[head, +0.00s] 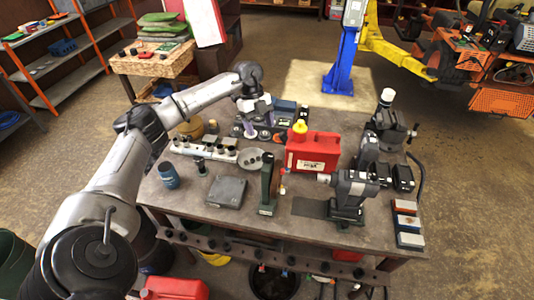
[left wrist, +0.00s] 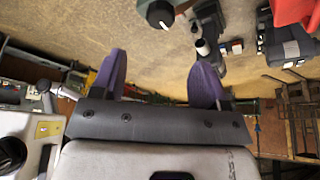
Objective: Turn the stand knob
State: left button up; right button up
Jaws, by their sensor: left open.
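My left gripper (head: 250,131) hangs over the back left of the workbench, its purple fingers pointing down among small parts. In the left wrist view the two purple fingers (left wrist: 158,78) are spread apart with nothing between them. A dark round knob (left wrist: 160,13) with a pale mark shows beyond the fingertips, apart from them; I cannot tell for sure whether it is the stand knob. A green upright stand (head: 268,183) is on the bench, to the right of and nearer than the gripper, with a small red and pale part on its side. My right gripper is not seen.
The workbench (head: 305,228) holds a red canister (head: 312,152), a grey plate (head: 227,192), a blue cup (head: 168,175) and a black machine (head: 350,192) at the right. A blue lift post (head: 342,65) stands behind. Bare bench top lies at the front.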

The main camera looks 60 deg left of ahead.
aim_at(268, 156)
pick_arm(q)
jog(key=p+x, duration=0.2)
jog(key=x, duration=0.8)
jog(key=shift+d+f, duration=0.25)
jog(key=shift+f, duration=0.1)
jog(key=shift+c, duration=0.4)
jog(key=c, duration=0.8)
jog(key=shift+w+m, duration=0.1)
jog(key=shift+m, duration=0.2)
